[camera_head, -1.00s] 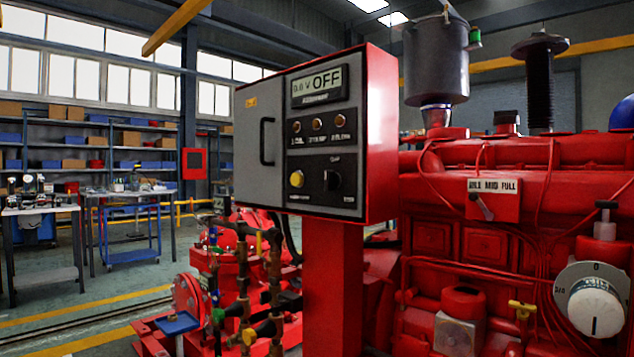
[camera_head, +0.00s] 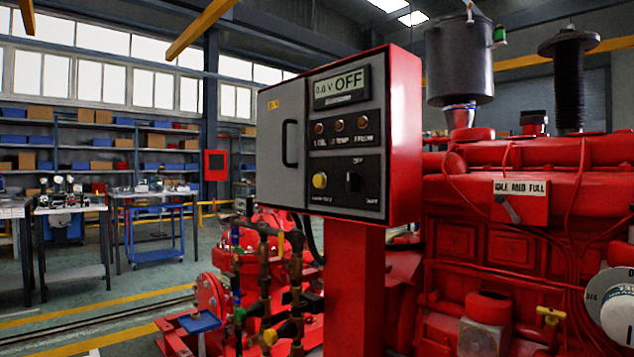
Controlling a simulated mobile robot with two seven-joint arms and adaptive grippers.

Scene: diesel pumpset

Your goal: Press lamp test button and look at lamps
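The control panel (camera_head: 290,188) is a red box with a grey front on a red post, in the middle of the head view. Its display (camera_head: 341,87) reads 0.0 V OFF. Below it is a row of three small lamps (camera_head: 339,125), amber-brown and apparently unlit. A yellow push button (camera_head: 320,180) sits at the lower left of the black plate, probably the lamp test button; its label is too small to read. A black rotary switch (camera_head: 354,181) is to its right. Neither of my grippers is in view, and nothing touches the panel.
The red diesel engine (camera_head: 470,240) fills the right side, with an IDLE MID FULL lever plate (camera_head: 520,201) and a white dial (camera_head: 617,318). Workbenches (camera_head: 75,210) and shelves are at the left, with open floor between.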

